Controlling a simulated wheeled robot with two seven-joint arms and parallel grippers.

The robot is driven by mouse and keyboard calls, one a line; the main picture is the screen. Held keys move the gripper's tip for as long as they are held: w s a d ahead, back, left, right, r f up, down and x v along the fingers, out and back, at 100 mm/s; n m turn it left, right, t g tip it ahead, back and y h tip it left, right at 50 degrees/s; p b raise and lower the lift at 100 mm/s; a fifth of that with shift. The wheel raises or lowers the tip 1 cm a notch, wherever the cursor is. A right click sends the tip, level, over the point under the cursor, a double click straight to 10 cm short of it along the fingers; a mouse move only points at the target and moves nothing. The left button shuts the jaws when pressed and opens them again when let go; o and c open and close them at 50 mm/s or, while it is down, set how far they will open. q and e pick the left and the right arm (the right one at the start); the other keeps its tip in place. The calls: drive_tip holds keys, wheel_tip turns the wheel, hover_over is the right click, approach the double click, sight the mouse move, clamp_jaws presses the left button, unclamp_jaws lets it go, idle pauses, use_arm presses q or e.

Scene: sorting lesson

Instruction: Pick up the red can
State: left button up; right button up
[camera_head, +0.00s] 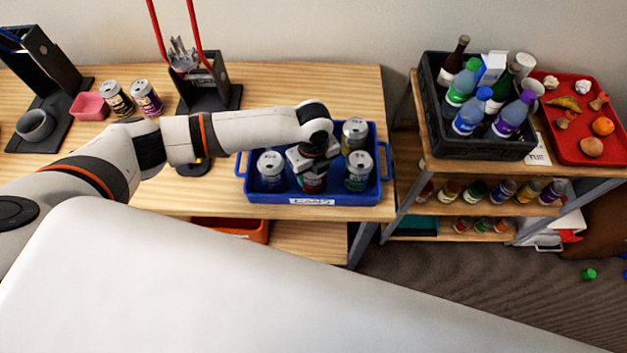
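My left arm reaches in from the left, and its gripper (313,166) points down into the blue tray labelled "CANS" (312,199). A can (312,184) sits directly below the gripper and is mostly hidden by it. The part that shows looks dark teal with some reddish colour, and I cannot tell whether it is the red can. The fingers are at the can's top, but whether they grip it is not clear. My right gripper is not in view.
The tray also holds a left can (271,172), a right can (359,171) and a yellowish back can (354,136). Two cans (147,98) stand near a pink bin (90,106). A dark bottle crate (432,100) and red food tray (563,149) are right.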

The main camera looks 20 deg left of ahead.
use_arm(q)
drive_tip(key=c, duration=0.7)
drive_tip(key=shift+o, duration=0.2)
drive_tip(key=shift+r, duration=0.1)
